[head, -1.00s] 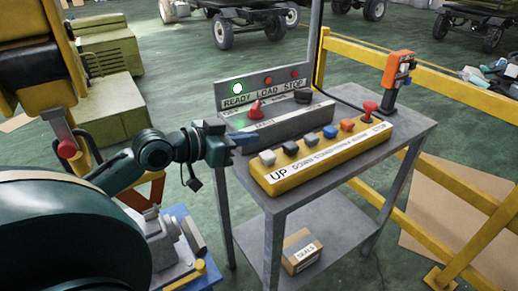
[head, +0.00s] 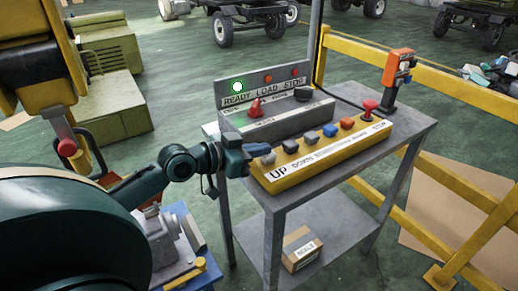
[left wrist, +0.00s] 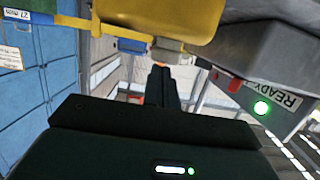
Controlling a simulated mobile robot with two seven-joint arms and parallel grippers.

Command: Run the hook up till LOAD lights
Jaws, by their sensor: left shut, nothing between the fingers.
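The yellow button box (head: 325,157) lies on a grey cart, with a grey button (head: 267,158) at its UP end, then several other buttons and a red knob (head: 369,107) at STOP. Behind it the grey lamp panel (head: 262,92) shows READY lit green (head: 238,87); the LOAD lamp (head: 268,79) is dull red, unlit. My left gripper (head: 256,150) is shut and empty, its tips close beside the UP button; contact is unclear. In the left wrist view its fingers (left wrist: 163,85) point toward the yellow box (left wrist: 165,15). The hook is not identifiable. My right gripper is not in view.
A red selector (head: 255,108) and dark knob (head: 303,94) sit on the grey console behind the yellow box. An orange pendant (head: 398,68) stands at the cart's far right corner. A yellow railing (head: 455,75) runs behind. A carton (head: 301,249) is on the lower shelf.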

